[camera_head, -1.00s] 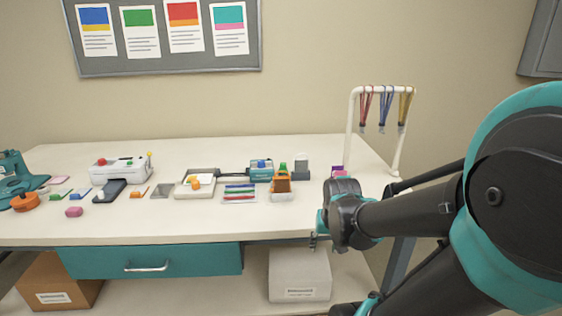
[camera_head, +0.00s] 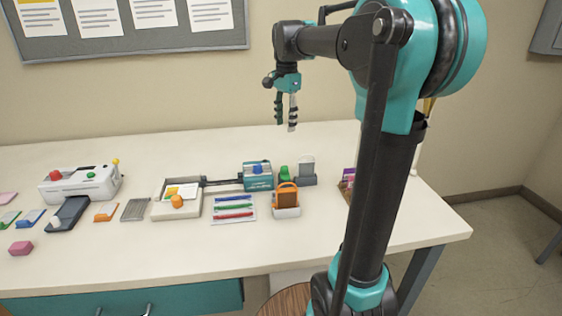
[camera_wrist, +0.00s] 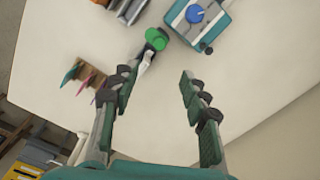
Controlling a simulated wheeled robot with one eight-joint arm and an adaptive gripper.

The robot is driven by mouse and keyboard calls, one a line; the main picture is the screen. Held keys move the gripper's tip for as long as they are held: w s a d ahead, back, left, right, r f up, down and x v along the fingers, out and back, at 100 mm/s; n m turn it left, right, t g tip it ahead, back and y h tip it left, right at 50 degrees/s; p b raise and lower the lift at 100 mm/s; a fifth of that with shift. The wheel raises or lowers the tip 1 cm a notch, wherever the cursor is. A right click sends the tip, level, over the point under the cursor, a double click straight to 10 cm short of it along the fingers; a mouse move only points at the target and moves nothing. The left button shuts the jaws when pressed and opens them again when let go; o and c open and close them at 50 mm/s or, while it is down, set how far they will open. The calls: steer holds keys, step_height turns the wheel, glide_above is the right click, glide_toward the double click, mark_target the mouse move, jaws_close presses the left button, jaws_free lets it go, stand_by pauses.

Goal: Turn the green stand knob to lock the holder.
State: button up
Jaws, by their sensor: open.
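The small green knob (camera_head: 284,173) stands on the table between the teal box with a blue knob (camera_head: 257,174) and a grey upright stand (camera_head: 306,172). An orange piece in a white base (camera_head: 286,200) stands just in front of it. I cannot tell which piece is the holder. My gripper (camera_head: 286,112) hangs fingers-down, well above the back of the table, open and empty. In the wrist view the green knob (camera_wrist: 156,38) lies beyond and between the spread fingers (camera_wrist: 158,88), apart from them. How far the knob is turned cannot be told.
A white machine (camera_head: 80,184), a white tray with an orange knob (camera_head: 165,209) and a rack of coloured strips (camera_head: 233,209) stand to the left. A small box of coloured pieces (camera_head: 346,184) is right, partly behind my arm.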

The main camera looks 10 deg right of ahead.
mark_target(284, 167)
step_height(284, 167, down, 17)
steer(key=shift+w+a+f, duration=0.1)
stand_by(0.4)
steer(key=shift+c, duration=0.4)
jaws_close()
